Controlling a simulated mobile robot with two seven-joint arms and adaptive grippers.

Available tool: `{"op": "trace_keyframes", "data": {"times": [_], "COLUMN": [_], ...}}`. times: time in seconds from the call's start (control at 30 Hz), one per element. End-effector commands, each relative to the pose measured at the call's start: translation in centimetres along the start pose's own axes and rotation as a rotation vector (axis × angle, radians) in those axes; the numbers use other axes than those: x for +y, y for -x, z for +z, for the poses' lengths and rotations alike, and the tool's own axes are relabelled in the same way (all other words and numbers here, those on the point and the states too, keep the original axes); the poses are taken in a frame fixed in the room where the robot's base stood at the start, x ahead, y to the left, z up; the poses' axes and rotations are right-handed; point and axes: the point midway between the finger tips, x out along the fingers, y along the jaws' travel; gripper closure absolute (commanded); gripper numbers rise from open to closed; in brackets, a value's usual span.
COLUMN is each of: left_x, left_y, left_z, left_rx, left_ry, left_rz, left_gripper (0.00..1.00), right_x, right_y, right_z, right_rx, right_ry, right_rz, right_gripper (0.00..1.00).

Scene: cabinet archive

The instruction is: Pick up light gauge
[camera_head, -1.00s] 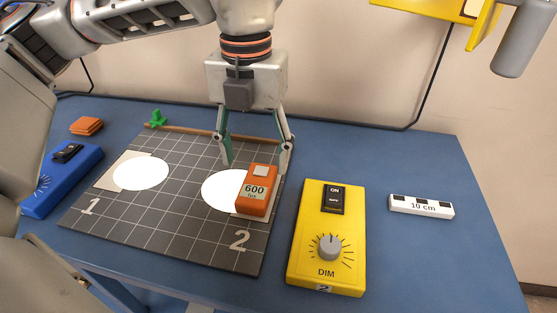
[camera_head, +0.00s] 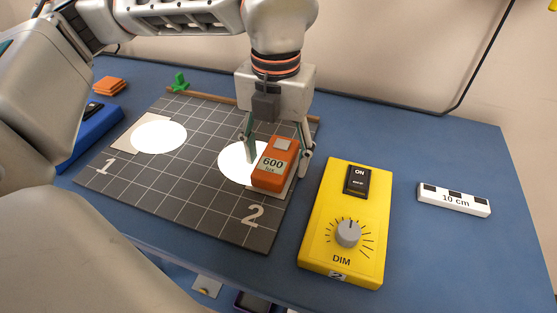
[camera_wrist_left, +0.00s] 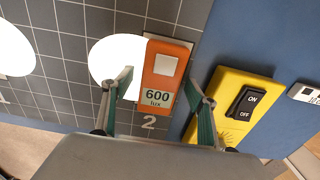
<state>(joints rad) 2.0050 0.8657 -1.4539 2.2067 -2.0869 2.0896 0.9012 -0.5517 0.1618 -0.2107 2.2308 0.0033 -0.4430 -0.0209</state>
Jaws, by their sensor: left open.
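The light gauge (camera_head: 275,164) is an orange box with a pale square sensor and a display reading 600 lux. It lies on the grey gridded board (camera_head: 200,205) near the number 2, at the right edge of a bright light spot. My left gripper (camera_head: 277,166) is open and low over the gauge, with one finger on each side of it. In the left wrist view the gauge (camera_wrist_left: 163,75) shows between the two open fingertips (camera_wrist_left: 160,88). I cannot tell whether the fingers touch it. My right gripper is not in view.
A yellow dimmer box (camera_head: 318,238) with a switch and knob stands close to the right of the board. A white 10 cm scale bar (camera_head: 453,200) lies farther right. A blue box (camera_head: 92,133), orange coasters (camera_head: 109,86) and a green piece (camera_head: 180,80) are at the left and back.

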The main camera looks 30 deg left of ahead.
Motion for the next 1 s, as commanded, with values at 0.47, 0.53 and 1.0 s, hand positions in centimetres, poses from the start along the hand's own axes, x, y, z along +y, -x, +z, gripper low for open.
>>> {"op": "trace_keyframes", "data": {"times": [0.47,0.53,1.0], "left_x": [0.0,0.0,0.0], "left_y": [0.2,0.2,5.2], "left_z": [0.0,0.0,0.0], "left_rx": [-0.003,-0.003,-0.013], "left_ry": [0.000,0.000,0.001], "left_rz": [-0.001,-0.001,-0.004], "left_gripper": [0.90,0.90,0.91], "right_x": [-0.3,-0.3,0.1], "right_y": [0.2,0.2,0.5], "right_z": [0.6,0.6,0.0], "right_rx": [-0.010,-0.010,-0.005], "right_ry": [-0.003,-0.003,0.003], "right_rz": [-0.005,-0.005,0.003], "right_gripper": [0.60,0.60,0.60]}}
